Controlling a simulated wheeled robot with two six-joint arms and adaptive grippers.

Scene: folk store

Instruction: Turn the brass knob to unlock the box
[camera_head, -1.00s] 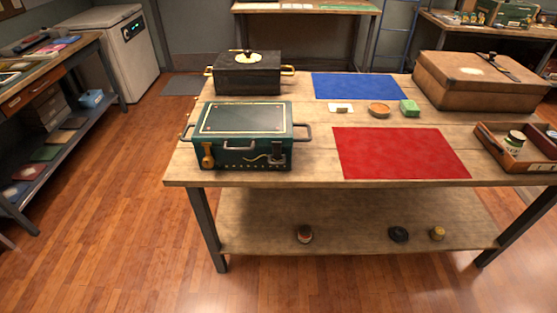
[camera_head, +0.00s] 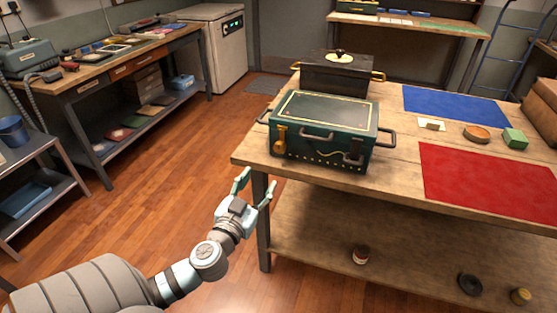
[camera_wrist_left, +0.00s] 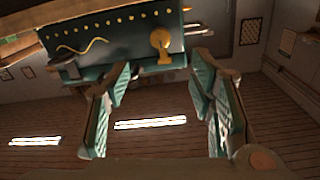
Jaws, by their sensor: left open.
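The dark green box (camera_head: 325,119) with gold trim and grey handles stands shut on the near left part of the wooden table. Its brass knob (camera_head: 281,137) hangs at the left of the front face; a grey latch (camera_head: 354,157) sits at the right. In the left wrist view the box (camera_wrist_left: 120,37) appears upside down, with the brass knob (camera_wrist_left: 161,42) beyond the fingers. My left gripper (camera_head: 256,186) is open and empty, below and in front of the box, apart from the knob; it also shows in the left wrist view (camera_wrist_left: 163,100). My right gripper is not in view.
The table edge (camera_head: 400,202) lies close to my left gripper. A black box (camera_head: 335,75) stands behind the green one. A red mat (camera_head: 490,184) and blue mat (camera_head: 455,106) lie to the right. The floor left of the table is clear.

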